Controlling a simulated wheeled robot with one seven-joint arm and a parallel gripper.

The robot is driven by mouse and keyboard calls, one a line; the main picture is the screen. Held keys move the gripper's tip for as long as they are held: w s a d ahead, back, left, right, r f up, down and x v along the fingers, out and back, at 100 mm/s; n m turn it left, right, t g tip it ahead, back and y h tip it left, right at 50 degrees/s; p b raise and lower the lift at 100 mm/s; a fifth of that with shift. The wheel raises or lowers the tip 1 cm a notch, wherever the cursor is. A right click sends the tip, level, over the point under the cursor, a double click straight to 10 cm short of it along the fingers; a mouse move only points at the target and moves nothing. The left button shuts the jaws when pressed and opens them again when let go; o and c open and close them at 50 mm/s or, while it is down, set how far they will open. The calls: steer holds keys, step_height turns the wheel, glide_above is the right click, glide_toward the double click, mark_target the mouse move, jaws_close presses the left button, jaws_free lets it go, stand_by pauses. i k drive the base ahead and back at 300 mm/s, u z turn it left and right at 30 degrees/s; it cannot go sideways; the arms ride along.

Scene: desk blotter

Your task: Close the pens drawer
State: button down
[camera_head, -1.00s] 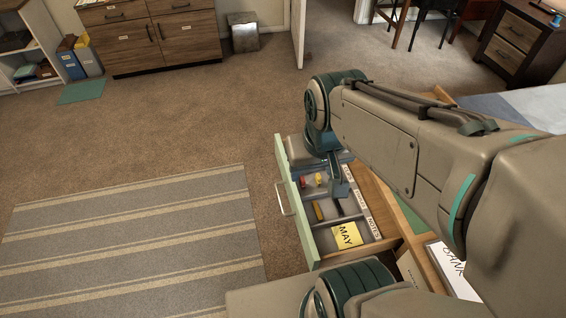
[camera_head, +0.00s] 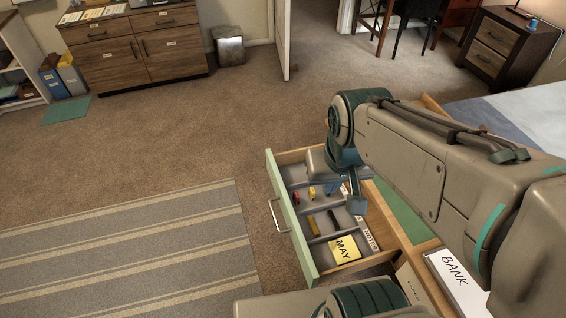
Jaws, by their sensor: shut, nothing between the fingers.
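The drawer with a pale green front (camera_head: 292,225) stands pulled out from the wooden desk, with its metal handle (camera_head: 278,213) facing left. Inside are grey divided compartments holding small coloured items and a yellow card marked MAY (camera_head: 345,248). A white label strip (camera_head: 369,238) runs along the tray's desk side, partly hidden by my gripper; I cannot read all of it. My gripper (camera_head: 357,206) is shut and empty. It hangs over the desk side of the open drawer, inside from the green front; I cannot tell whether it touches anything. My arm hides the drawer's far right part.
The desk's wooden edge (camera_head: 385,207) and green blotter (camera_head: 407,214) lie right of the drawer, with a white BANK paper (camera_head: 458,275) nearer me. Carpet (camera_head: 180,140) and a striped rug (camera_head: 130,250) leave open floor to the left of the drawer.

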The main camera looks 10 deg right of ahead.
mark_target(376, 245)
steer(key=z, duration=0.8)
steer(key=k, duration=1.05)
steer(key=u, duration=1.05)
steer(key=i, duration=1)
steer(key=z, duration=0.05)
